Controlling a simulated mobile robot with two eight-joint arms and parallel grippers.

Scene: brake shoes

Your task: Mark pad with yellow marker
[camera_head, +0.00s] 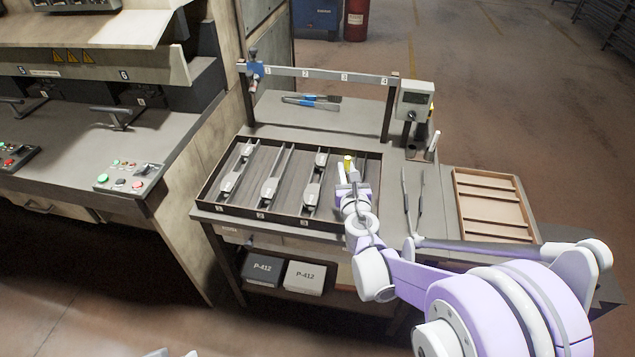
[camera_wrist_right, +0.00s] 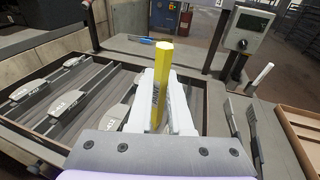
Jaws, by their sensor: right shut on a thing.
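My right gripper (camera_head: 353,187) is shut on a yellow marker (camera_head: 347,163), over the right part of the parts tray (camera_head: 288,210). In the right wrist view the yellow marker (camera_wrist_right: 161,85) stands upright between the white fingers, with dark lettering on its side. Grey brake pads lie in the tray's lanes: one at left (camera_head: 234,176), one in the middle (camera_head: 272,184) and one (camera_head: 313,188) left of the gripper. The fourth lane is partly hidden by my gripper. The marker's lower tip is hidden, so contact cannot be told. My left gripper cannot be made out.
A gauge box (camera_head: 415,98) stands at the back right, with a white pen-like thing (camera_head: 432,146) beside it. Long dark tools (camera_head: 412,192) lie right of the tray, before a wooden tray (camera_head: 490,205). A raised rail (camera_head: 320,75) crosses behind. Two P-412 boxes (camera_head: 304,278) sit below.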

